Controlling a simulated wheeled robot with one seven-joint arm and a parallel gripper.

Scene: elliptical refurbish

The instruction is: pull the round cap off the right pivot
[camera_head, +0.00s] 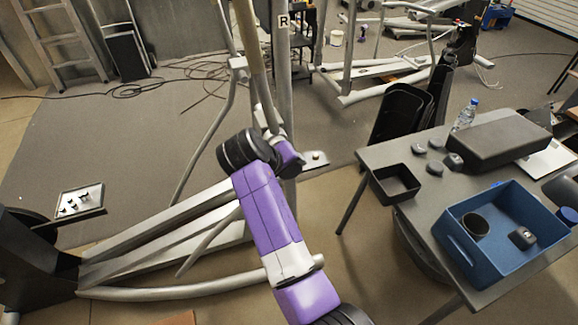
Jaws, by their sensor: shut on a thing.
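The elliptical's grey upright (285,80) with an "R" label rises at top centre, with the right pivot (270,130) low on it beside the tan handle bar. My purple arm reaches up from the bottom to this pivot. My gripper (285,146) is at the pivot, shut on the round cap. The cap is hidden behind the gripper and wrist, so I cannot tell whether it still touches the pivot.
A grey table (405,200) at right holds a blue bin (455,245), a small black tray (395,184), a dark case (498,140) and a bottle (465,115). Cables lie on the floor behind.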

